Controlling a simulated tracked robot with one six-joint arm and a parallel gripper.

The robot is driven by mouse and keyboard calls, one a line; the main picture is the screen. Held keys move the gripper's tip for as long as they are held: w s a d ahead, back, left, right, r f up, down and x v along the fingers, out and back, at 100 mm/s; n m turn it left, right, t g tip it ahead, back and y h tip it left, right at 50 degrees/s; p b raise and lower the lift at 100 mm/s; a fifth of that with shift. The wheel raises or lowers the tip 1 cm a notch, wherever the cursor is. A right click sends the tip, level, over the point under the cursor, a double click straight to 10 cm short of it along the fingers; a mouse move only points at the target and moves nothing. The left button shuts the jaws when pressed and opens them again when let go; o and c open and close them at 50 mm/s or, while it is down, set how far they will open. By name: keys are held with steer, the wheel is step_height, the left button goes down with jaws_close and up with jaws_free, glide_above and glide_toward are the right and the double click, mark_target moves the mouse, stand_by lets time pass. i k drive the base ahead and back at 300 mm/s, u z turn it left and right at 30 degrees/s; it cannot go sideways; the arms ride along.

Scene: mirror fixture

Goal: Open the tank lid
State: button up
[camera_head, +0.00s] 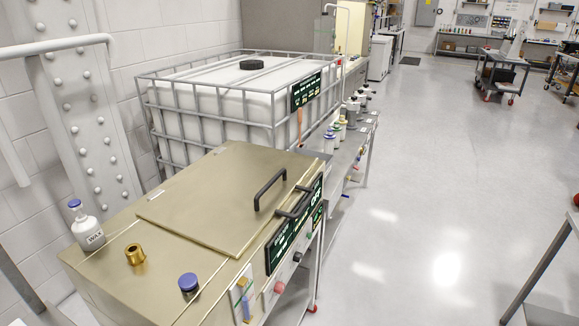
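A brass-coloured metal tank (95,262) fills the lower left of the head view. Its flat rectangular lid (205,200) lies down on the top, level with it, and looks closed. A black bar handle (268,189) stands up from the lid near its right edge. A second black handle (295,203) sits just beside it, on the tank's front edge. My gripper is not in this view.
On the tank top, left of the lid, stand a white bottle (87,228), a brass fitting (135,254) and a blue cap (188,283). A caged white container (205,98) stands behind. Open floor (420,200) lies to the right.

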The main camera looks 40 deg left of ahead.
mark_target(222, 205)
steer(key=i, duration=2.2)
steer(key=u, duration=3.15)
